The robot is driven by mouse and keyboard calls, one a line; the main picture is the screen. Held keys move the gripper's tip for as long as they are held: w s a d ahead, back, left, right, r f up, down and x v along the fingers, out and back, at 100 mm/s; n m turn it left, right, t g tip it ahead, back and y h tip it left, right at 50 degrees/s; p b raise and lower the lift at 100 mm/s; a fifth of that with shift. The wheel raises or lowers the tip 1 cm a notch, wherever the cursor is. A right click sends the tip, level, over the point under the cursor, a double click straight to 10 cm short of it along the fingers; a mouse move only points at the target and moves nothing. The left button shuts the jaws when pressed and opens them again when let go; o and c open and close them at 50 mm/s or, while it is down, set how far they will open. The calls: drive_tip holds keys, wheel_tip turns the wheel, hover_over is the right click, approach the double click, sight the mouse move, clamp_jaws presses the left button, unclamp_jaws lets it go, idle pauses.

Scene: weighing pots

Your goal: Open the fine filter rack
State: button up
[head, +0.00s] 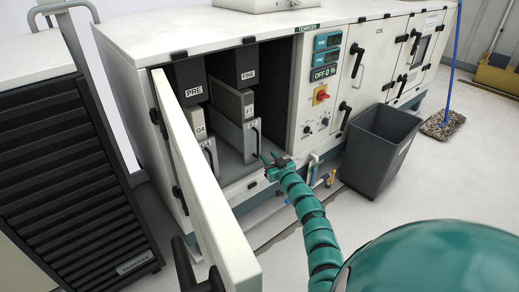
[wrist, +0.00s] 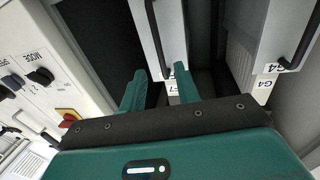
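The fine filter rack (head: 249,128) is a grey, narrow unit under the dark FINE box (head: 247,72), inside the open cabinet bay. A black bar handle (head: 257,140) is on its front. My gripper (head: 270,161) is at the bay opening, just right of and below this handle. In the wrist view my green fingers (wrist: 160,88) are spread apart with nothing gripped. The fine rack's handle (wrist: 155,38) lies ahead of the fingertips there, its end close to the gap between them. Whether they touch it I cannot tell.
The open white cabinet door (head: 205,185) stands left of the bay. The pre filter rack (head: 205,140), labelled G4, is left of the fine rack. A control panel (head: 318,90) is right of the bay. A dark bin (head: 380,145) stands on the floor farther right.

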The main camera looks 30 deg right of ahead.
sight(258, 144)
drive_tip(key=shift+w+d+b, duration=0.2)
drive_tip(key=shift+w+b, duration=0.6)
drive_tip(key=shift+w, duration=0.75)
drive_tip(key=shift+w+d+b, duration=0.2)
drive_tip(key=shift+w+b, duration=0.55)
drive_tip(key=shift+w, duration=0.8)
drive_tip(key=shift+w+d+b, duration=0.15)
drive_tip(key=shift+w+b, duration=0.65)
drive_tip(key=shift+w, duration=0.5)
drive_tip(key=shift+c, duration=0.4)
clamp_jaws()
